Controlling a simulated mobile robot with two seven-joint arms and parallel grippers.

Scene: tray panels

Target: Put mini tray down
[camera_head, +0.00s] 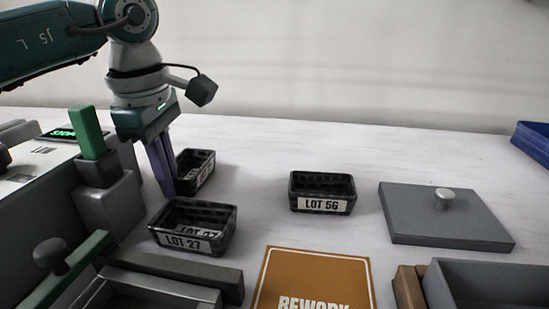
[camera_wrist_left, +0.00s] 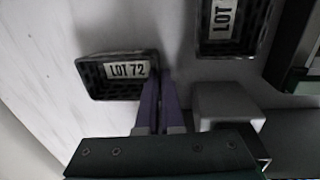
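Three small black mini trays are in the head view. The LOT 72 mini tray (camera_head: 197,175) is at the back left; it also shows in the left wrist view (camera_wrist_left: 95,88). My left gripper (camera_head: 170,188) points down at its near left side. In the left wrist view the purple fingers (camera_wrist_left: 158,78) are close together at the tray's end wall and look shut on it. I cannot tell whether this tray touches the table. The LOT 27 mini tray (camera_head: 193,242) stands just in front, and the LOT 56 mini tray (camera_head: 322,204) stands farther right. My right gripper is not in view.
A grey panel with a knob (camera_head: 440,216) lies at the right. An orange REWORK mat (camera_head: 318,270) is at the front. A grey block with a green piece (camera_head: 92,135) stands close left of my gripper. A blue bin (camera_head: 535,140) is far right.

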